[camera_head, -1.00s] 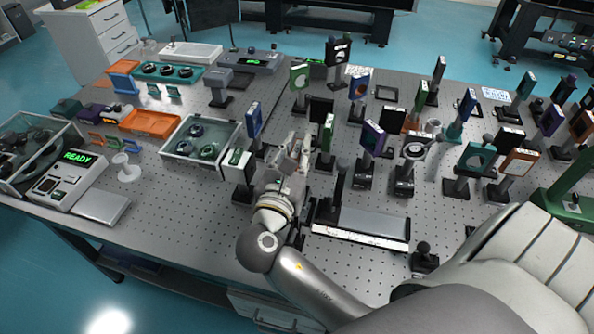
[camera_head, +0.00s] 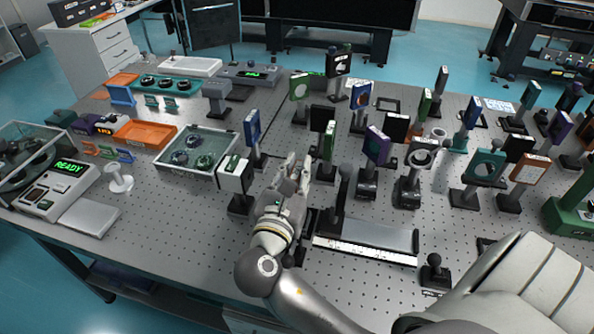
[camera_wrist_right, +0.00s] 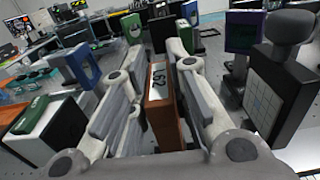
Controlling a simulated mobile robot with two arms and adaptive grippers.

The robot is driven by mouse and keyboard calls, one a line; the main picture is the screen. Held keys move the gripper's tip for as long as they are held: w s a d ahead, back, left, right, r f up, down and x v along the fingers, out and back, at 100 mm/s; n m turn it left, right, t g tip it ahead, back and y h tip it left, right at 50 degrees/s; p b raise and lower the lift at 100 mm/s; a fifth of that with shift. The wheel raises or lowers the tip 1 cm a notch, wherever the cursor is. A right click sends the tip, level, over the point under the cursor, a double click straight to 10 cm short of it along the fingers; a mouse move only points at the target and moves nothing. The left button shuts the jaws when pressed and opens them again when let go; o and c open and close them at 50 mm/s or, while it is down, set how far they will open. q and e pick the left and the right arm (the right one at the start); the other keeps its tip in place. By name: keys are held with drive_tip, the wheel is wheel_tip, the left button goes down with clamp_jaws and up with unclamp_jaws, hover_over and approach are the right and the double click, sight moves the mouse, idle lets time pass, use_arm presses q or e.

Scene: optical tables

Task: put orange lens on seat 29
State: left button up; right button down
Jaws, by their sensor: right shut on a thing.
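My right gripper (camera_head: 296,172) is above the perforated table, among the standing optics. In the right wrist view the gripper (camera_wrist_right: 157,75) is shut on an upright orange-brown plate, the orange lens (camera_wrist_right: 165,128), seen edge-on between its fingers. A white label with dark characters is on the plate's edge. The lens face is turned away, and in the head view I cannot make the lens out between the fingers. I cannot read which holder is seat 29. My left gripper is not in view.
A white box-like mount (camera_head: 234,176) and a blue framed optic (camera_head: 252,127) stand left of the gripper. A green optic (camera_head: 328,140) and a purple one (camera_head: 377,146) stand to its right. A grey-topped long block (camera_head: 375,233) lies nearer me. The front left tabletop is fairly bare.

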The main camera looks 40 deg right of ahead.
drive_tip(key=c, duration=1.4)
unclamp_jaws()
drive_tip(key=shift+o, duration=0.2)
drive_tip(key=shift+s+a+r, duration=0.1)
drive_tip(key=b+v, duration=0.1)
drive_tip(key=v, duration=1.1)
drive_tip(key=shift+b, duration=0.3)
